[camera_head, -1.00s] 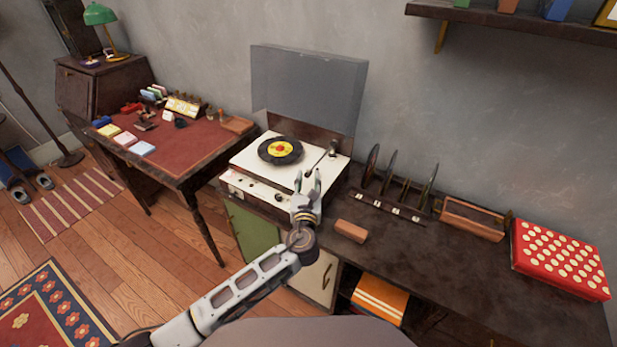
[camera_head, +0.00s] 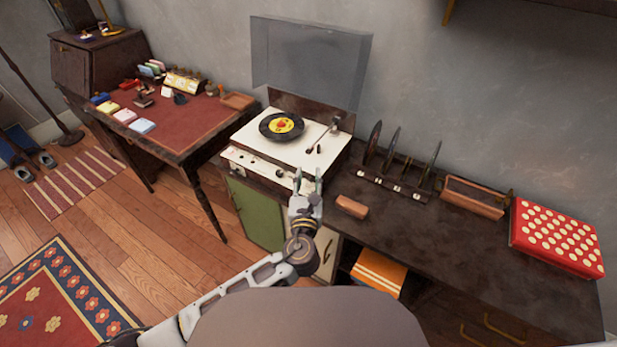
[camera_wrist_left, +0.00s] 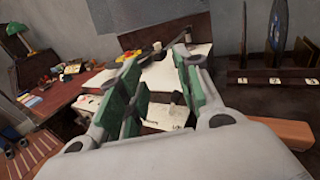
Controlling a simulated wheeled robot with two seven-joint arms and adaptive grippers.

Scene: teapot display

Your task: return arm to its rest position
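My left gripper (camera_head: 308,180) is in front of the white record player (camera_head: 286,178), near the cabinet's front edge. Its two fingers stand apart with nothing between them. In the left wrist view, the green finger pads of the gripper (camera_wrist_left: 160,82) are spread, and the player shows behind them. The clear lid (camera_head: 310,62) stands open. My right gripper is not in view.
The dark cabinet top (camera_head: 420,228) holds a brown block (camera_head: 352,206), a rack of upright records (camera_head: 395,170), a wooden tray (camera_head: 472,200) and a red dotted box (camera_head: 556,238). A desk with a red top (camera_head: 185,125) stands left. Free floor (camera_head: 180,245) lies before it.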

